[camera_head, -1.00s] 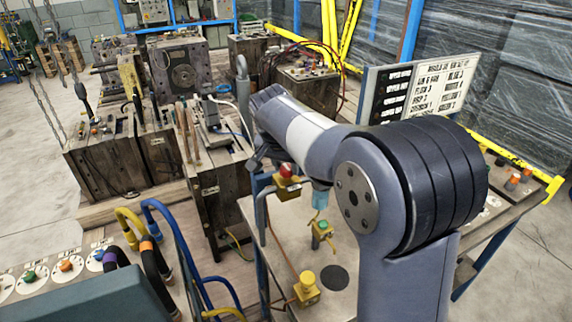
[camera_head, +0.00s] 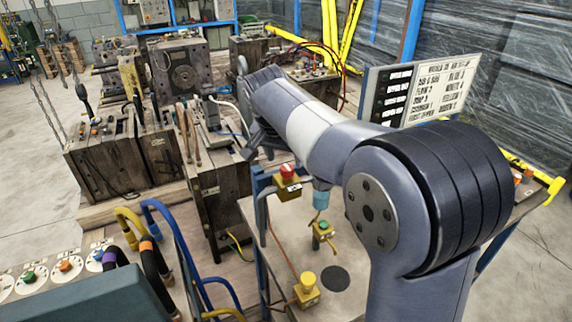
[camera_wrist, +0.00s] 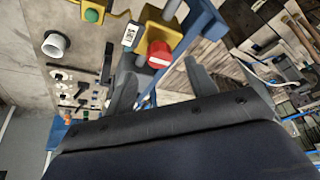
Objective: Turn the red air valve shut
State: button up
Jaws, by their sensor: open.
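The red air valve (camera_head: 288,171) has a round red knob on a yellow body, at the back left of the bench panel. In the head view my gripper (camera_head: 262,142) is above and slightly left of it, partly hidden by my wrist. In the wrist view my gripper (camera_wrist: 160,75) has its two dark fingers spread wide, with nothing held. The red knob (camera_wrist: 159,54) shows in the gap between them, apart from both fingers. Its height below the fingertips is hard to judge.
A green-knobbed valve (camera_head: 322,228) and a yellow-knobbed valve (camera_head: 307,282) stand on the same panel (camera_head: 285,235). A grey bent pipe (camera_head: 262,212) rises beside the red valve. A lettered sign (camera_head: 420,88) stands behind my arm. Mould blocks (camera_head: 220,190) crowd the left.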

aim_at(287, 167)
jog(key=v, duration=0.6)
jog(key=shift+r, duration=0.3)
jog(key=shift+s+f, duration=0.1)
jog(key=x, duration=1.1)
jog(key=shift+p, duration=0.35)
jog(key=shift+s, duration=0.1)
jog(key=shift+a, duration=0.1)
